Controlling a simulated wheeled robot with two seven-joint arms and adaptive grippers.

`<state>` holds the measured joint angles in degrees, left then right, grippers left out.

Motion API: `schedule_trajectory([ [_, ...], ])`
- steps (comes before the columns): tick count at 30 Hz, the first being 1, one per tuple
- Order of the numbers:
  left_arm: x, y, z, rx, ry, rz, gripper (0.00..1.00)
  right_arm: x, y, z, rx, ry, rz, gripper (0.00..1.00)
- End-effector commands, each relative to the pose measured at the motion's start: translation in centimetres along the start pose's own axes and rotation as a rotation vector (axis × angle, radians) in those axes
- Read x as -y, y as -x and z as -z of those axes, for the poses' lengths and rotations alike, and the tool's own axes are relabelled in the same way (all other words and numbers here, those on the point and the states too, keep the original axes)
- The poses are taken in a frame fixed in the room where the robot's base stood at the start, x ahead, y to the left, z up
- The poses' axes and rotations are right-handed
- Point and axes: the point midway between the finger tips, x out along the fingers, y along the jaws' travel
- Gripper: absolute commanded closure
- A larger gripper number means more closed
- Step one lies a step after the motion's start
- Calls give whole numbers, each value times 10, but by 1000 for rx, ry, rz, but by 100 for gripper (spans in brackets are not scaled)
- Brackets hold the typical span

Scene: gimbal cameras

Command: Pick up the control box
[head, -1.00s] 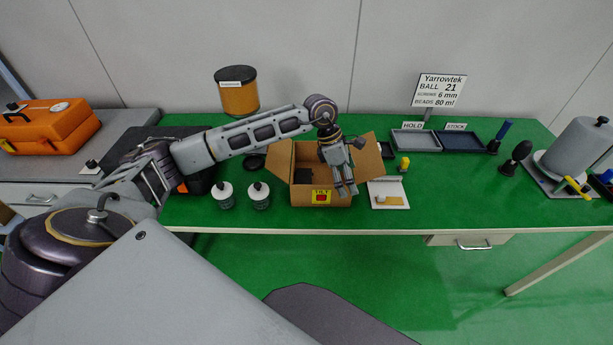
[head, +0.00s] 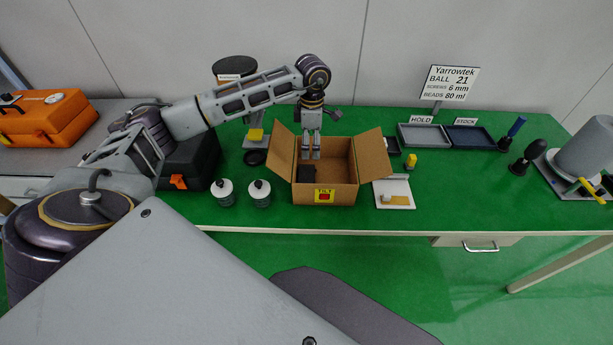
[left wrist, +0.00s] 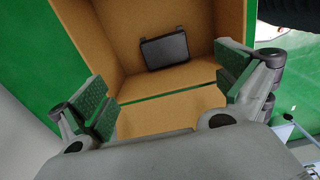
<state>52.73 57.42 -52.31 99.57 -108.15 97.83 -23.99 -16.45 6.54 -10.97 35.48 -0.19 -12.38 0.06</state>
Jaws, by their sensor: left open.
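A small black box, which looks like the control box (head: 306,173), sits inside the open cardboard carton (head: 341,193) at its left side. In the left wrist view the black box (left wrist: 165,51) rests against a carton wall, with bare cardboard around it. My left gripper (head: 311,155) points down over the back left of the carton. Its fingers (left wrist: 163,88) are spread, with nothing between them. Its fingers look apart from the black box. My right gripper is not in view.
The carton's side flaps (head: 283,153) stand spread outward. Two white-capped bottles (head: 225,193) stand left of it, and a white tray (head: 393,190) lies to its right. A black case (head: 190,160) is at the left. The green table's front right is clear.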

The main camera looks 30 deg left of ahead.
Motion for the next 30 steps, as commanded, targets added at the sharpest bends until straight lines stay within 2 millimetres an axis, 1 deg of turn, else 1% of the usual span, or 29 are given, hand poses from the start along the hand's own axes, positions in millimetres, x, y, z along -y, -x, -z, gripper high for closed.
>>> schedule_trajectory([
  [5, 1, -16, 0, -1, 0, 4, 0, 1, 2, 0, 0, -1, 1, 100],
  [18, 1, -72, 0, -1, 0, 3, 0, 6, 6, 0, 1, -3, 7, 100],
  [24, 1, -83, 0, 0, -1, 1, 0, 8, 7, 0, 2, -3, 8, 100],
  [30, 1, -84, 0, 0, -1, 1, 0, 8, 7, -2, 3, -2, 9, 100],
])
